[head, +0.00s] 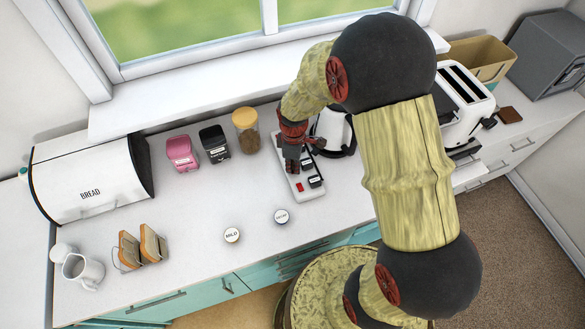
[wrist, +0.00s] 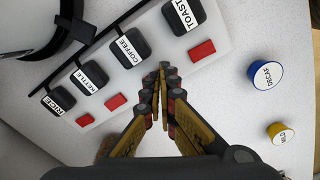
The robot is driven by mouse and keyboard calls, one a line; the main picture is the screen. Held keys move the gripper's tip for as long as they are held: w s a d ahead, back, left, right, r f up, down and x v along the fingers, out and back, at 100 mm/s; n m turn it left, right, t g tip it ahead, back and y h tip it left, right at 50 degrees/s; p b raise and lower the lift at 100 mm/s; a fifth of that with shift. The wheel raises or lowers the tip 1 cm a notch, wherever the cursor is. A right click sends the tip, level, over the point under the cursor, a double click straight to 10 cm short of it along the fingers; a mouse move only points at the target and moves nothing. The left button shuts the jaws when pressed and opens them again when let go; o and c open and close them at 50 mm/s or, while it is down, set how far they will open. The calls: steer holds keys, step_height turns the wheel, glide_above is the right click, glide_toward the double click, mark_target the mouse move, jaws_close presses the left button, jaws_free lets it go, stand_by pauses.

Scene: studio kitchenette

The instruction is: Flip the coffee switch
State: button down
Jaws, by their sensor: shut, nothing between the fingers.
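The white power strip (head: 318,191) lies on the counter below the window. In the wrist view the strip (wrist: 228,42) carries black plugs labelled TOAST (wrist: 184,17), COFFEE (wrist: 130,46), KETTLE (wrist: 90,77) and RICE (wrist: 58,100). Red switches sit beside the toast (wrist: 201,50), kettle (wrist: 115,101) and rice (wrist: 85,120) plugs. The coffee switch is not visible; my gripper covers the spot beside the coffee plug. My gripper (wrist: 165,70) is shut and empty, its fingertips over the strip. I cannot tell whether they touch it. In the head view my gripper (head: 292,164) is over the strip.
A kettle (head: 334,130) stands just behind the strip, close to my arm. A white toaster (head: 463,108) is to the right. A glass jar (head: 247,138) and black (head: 215,146) and pink containers (head: 182,155) stand left.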

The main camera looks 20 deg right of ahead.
steer(key=shift+f, duration=0.15)
steer(key=shift+r+p, duration=2.4)
steer(key=shift+r, duration=1.15)
